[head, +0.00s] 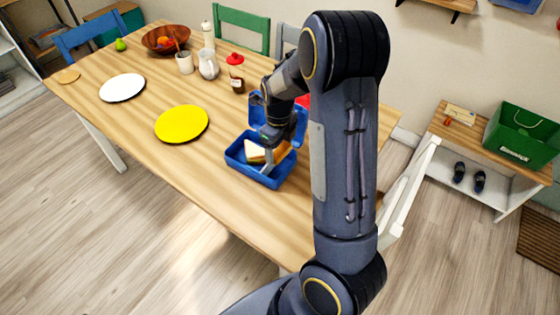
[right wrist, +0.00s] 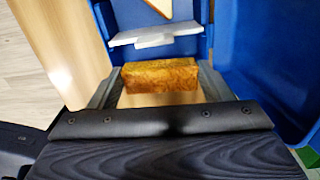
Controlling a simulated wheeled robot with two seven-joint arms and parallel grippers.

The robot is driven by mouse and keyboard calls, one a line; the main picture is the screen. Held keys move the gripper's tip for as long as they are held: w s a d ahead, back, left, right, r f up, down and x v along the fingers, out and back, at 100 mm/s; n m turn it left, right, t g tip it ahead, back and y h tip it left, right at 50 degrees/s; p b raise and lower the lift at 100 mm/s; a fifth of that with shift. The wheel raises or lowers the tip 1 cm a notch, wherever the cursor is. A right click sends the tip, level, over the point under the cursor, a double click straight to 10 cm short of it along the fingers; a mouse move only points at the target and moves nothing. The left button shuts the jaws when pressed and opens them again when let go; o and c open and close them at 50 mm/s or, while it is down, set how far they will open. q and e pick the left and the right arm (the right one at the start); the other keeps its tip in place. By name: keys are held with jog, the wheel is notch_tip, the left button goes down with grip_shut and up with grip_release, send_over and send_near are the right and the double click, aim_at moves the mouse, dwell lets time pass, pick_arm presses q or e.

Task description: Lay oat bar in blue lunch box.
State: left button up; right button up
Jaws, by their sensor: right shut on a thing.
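The open blue lunch box (head: 262,178) stands on the table, with its lid raised at the back. A pale triangular sandwich (head: 254,154) lies in its left part. My right gripper (head: 268,158) reaches down into the box and is shut on the brown oat bar (head: 283,151). In the right wrist view the oat bar (right wrist: 160,75) sits between the fingers, with the blue box around and beyond it. I cannot tell whether the bar touches the box floor. My left gripper is not in view.
A yellow plate (head: 182,123) and a white plate (head: 122,88) lie left of the box. The table front is bare.

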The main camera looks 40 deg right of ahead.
aim_at(279, 172)
notch_tip(279, 172, down, 8)
jog(key=shift+f, duration=0.2)
jog(key=shift+a, duration=0.1)
jog(key=shift+o, duration=0.7)
jog(key=shift+f, duration=0.15)
jog(key=shift+o, duration=0.8)
